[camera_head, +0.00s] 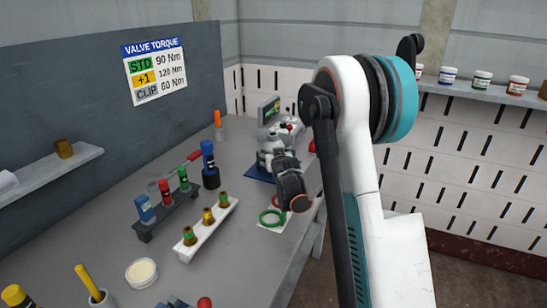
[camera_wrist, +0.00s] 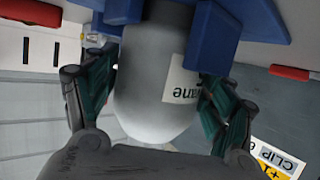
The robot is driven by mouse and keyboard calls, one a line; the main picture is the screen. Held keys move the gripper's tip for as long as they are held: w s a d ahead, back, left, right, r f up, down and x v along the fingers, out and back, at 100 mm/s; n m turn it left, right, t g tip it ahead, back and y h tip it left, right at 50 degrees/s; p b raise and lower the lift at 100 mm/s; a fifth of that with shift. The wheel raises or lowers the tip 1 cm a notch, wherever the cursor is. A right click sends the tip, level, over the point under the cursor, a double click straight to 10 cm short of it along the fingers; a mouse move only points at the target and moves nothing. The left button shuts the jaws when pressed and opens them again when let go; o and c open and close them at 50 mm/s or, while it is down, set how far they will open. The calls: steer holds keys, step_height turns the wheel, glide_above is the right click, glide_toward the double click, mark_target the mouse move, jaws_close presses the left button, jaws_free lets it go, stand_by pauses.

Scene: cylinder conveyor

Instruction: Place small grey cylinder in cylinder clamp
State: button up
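The small grey cylinder (camera_wrist: 150,90) fills the middle of the wrist view, with its rounded end toward my gripper and a white label ending in "ane" upside down. My gripper (camera_wrist: 158,95) has a green-padded finger on each side of it, and both pads appear to touch it. The blue cylinder clamp (camera_wrist: 215,38) has blocks on both sides of the cylinder's far end; how deep it sits between them is hidden. In the head view, the clamp's blue base (camera_head: 258,173) shows on the bench, and my arm hides much of this area.
A white rack (camera_head: 210,230) with several brass fittings and a dark rack (camera_head: 168,212) with coloured bottles stand left of my arm. A blue bottle (camera_head: 208,157) stands behind. A shelf (camera_head: 490,95) with jars is at right.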

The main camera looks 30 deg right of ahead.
steer(key=shift+o, duration=0.5)
steer(key=shift+r, duration=0.15)
steer(key=p+v, duration=0.3)
steer(key=v, duration=0.9)
stand_by(0.6)
